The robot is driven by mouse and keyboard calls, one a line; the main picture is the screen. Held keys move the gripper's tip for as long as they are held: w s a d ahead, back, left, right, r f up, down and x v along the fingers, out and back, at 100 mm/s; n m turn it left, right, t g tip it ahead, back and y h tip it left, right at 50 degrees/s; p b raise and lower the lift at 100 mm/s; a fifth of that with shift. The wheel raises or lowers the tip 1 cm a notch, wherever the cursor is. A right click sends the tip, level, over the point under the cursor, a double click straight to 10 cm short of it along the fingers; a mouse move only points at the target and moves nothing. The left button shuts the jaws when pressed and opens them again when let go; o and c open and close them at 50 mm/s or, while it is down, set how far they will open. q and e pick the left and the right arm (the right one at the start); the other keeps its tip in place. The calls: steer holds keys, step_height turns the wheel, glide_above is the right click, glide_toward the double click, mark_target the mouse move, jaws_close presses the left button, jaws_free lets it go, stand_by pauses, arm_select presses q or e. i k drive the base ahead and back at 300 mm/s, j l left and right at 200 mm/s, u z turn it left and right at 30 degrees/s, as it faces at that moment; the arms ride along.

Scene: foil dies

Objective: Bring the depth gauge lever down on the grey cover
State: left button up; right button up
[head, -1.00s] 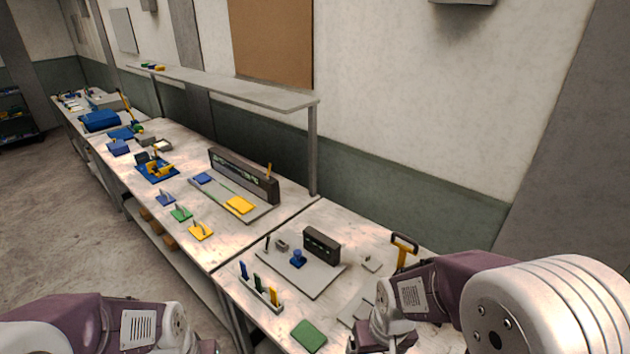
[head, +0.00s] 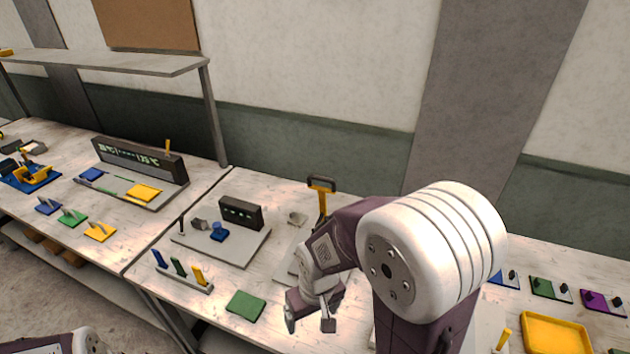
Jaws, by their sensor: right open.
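An upright yellow lever with a black grip (head: 321,186) stands behind my right forearm, which hides its lower part. A small pale grey block (head: 297,218) sits just left of it. A grey plate (head: 287,263) lies partly hidden behind my right arm. To the left, a grey base (head: 232,252) carries a dark box (head: 241,213), a blue knob and a small grey piece (head: 200,225). I cannot tell for sure which part is the depth gauge lever or the grey cover. My right gripper (head: 310,322) is open and apart from the lever, nearer the table's front. My left gripper is out of view.
A green pad (head: 246,304) lies left of my right gripper. A rack with blue, green and yellow handles (head: 182,272) stands farther left. A yellow tray (head: 556,332) and several coloured plates with knobs are at the right. A shelf (head: 110,66) overhangs the left bench.

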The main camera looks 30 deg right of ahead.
mark_target(322, 191)
steer(key=z, duration=1)
